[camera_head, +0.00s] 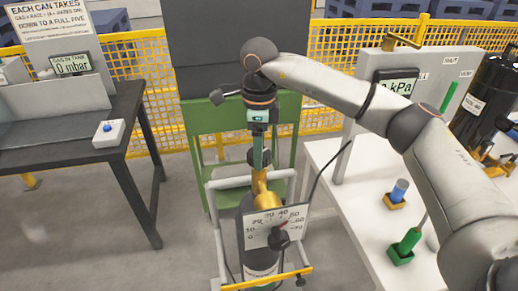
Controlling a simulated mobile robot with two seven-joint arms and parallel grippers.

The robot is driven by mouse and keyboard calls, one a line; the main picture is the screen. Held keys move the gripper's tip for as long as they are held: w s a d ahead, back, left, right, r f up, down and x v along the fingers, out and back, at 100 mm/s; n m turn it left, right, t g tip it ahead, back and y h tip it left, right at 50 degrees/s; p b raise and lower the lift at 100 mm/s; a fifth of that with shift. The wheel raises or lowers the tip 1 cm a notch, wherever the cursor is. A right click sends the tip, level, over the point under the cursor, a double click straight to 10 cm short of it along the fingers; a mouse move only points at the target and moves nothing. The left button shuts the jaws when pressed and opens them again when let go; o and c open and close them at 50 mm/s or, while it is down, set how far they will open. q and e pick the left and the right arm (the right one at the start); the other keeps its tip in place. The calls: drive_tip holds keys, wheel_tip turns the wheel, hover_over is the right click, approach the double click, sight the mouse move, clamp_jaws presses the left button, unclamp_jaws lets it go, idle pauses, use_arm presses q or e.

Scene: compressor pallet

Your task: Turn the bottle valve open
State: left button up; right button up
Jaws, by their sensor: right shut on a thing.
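A dark bottle (246,248) stands upright in a pale trolley frame (220,225) at the lower middle. Its brass valve (265,197) sits on top, with a white scale plate (258,232) and a dark knob (279,239) in front. My right gripper (258,167) points down from above and is shut at the top of the bottle valve. The exact contact is small and partly hidden by the gripper itself. My left gripper is not in view.
A dark table (125,110) stands left, with a blue-buttoned box (108,132). A white bench (345,215) at right carries a blue item (399,191) and a green one (409,241). A green stand (205,115) is behind the bottle. A cable hangs beside the trolley.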

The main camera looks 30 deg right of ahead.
idle(0.6)
drive_tip(key=o, duration=1.4)
drive_tip(key=shift+c, duration=0.2)
wheel_tip(320, 180, up, 13)
drive_tip(key=shift+f, duration=0.2)
